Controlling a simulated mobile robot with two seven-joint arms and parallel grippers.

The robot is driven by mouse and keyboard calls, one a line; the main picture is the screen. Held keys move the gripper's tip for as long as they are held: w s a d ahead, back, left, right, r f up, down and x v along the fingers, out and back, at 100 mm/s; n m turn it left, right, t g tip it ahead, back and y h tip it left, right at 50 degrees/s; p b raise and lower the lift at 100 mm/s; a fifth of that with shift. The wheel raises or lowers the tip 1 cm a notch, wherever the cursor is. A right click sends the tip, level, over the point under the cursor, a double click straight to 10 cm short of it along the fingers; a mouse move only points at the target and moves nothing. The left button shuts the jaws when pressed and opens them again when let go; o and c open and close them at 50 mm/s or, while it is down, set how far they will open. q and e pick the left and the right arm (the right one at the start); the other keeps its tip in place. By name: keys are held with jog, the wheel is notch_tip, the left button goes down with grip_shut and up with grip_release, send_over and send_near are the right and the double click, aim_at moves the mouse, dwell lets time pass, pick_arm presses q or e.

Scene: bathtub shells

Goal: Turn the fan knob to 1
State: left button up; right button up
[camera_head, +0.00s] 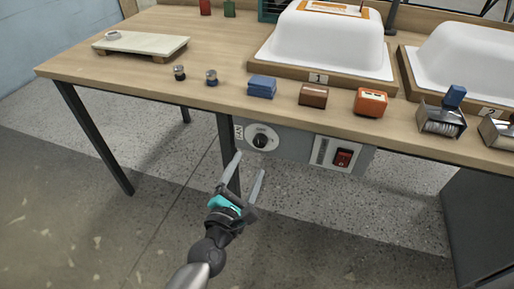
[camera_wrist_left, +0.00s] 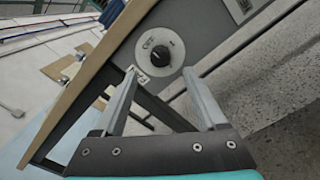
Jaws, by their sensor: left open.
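The fan knob (camera_head: 260,141) is a black knob on a white round dial, set in a grey panel under the table's front edge. It also shows in the left wrist view (camera_wrist_left: 161,54), near the top centre. The dial markings are too small to read. My left gripper (camera_head: 249,168) is open and empty, just below and in front of the dial. In the left wrist view its two fingers (camera_wrist_left: 162,88) point toward the dial, one to each side of it, and they appear apart from the knob. My right gripper is not in view.
A red switch (camera_head: 343,158) on a white plate sits right of the dial. The wooden table (camera_head: 215,98) carries blocks, small jars, a board (camera_head: 140,43) and white tub shells (camera_head: 330,45). A table leg (camera_head: 229,150) stands behind the gripper. Floor in front is clear.

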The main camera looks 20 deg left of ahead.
aim_at(259, 144)
pick_arm(q)
jog(key=w+b, duration=0.1)
jog(key=w, duration=0.5)
jog(key=shift+w+d, duration=0.1)
jog(key=shift+w, duration=0.8)
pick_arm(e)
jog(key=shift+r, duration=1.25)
pick_arm(q)
grip_shut()
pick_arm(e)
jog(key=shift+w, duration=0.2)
